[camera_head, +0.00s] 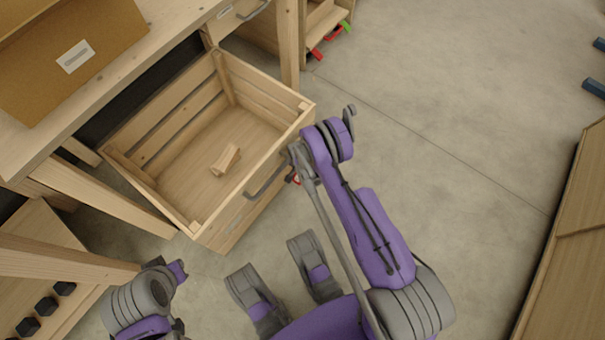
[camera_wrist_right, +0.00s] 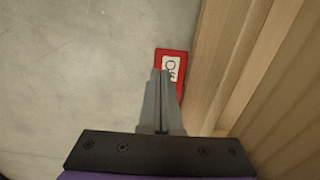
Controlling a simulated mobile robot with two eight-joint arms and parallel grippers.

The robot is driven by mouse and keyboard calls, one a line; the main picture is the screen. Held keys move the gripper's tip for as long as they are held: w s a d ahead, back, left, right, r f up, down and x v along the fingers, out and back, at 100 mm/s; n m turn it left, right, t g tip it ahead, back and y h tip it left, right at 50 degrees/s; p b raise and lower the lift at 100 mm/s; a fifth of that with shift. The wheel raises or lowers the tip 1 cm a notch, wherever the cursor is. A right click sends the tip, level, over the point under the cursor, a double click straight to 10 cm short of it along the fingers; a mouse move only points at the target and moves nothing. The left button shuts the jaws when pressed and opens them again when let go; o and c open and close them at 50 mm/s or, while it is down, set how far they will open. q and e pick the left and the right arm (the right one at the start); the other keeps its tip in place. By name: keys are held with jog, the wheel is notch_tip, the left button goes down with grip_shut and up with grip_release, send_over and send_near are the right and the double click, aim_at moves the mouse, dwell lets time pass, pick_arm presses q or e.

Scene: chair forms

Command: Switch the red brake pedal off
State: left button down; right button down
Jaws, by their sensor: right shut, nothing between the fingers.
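The red brake pedal (camera_wrist_right: 170,54) lies on the floor in the right wrist view, beside a wooden side. Its white label carries black marks that I cannot read surely. My right gripper (camera_wrist_right: 160,72) is shut and empty, and its fingertips overlap the pedal's lower part and label. I cannot tell whether they touch it. In the head view only a small red bit of the pedal (camera_head: 294,178) shows, beside the open drawer's front and mostly hidden by my right arm. My left arm is at the bottom left of the head view, but its gripper does not show.
An open wooden drawer (camera_head: 305,108) with a handle (camera_head: 268,182) holds a small wooden piece (camera_head: 227,160). A cardboard box (camera_head: 115,35) stands on the workbench (camera_head: 175,22). A wooden panel (camera_head: 570,265) stands at the right. The concrete floor between is clear.

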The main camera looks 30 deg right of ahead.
notch_tip(320, 180, up, 5)
jog(key=shift+r+p, duration=0.2)
jog(key=shift+p, duration=0.4)
jog(key=shift+s, duration=0.1)
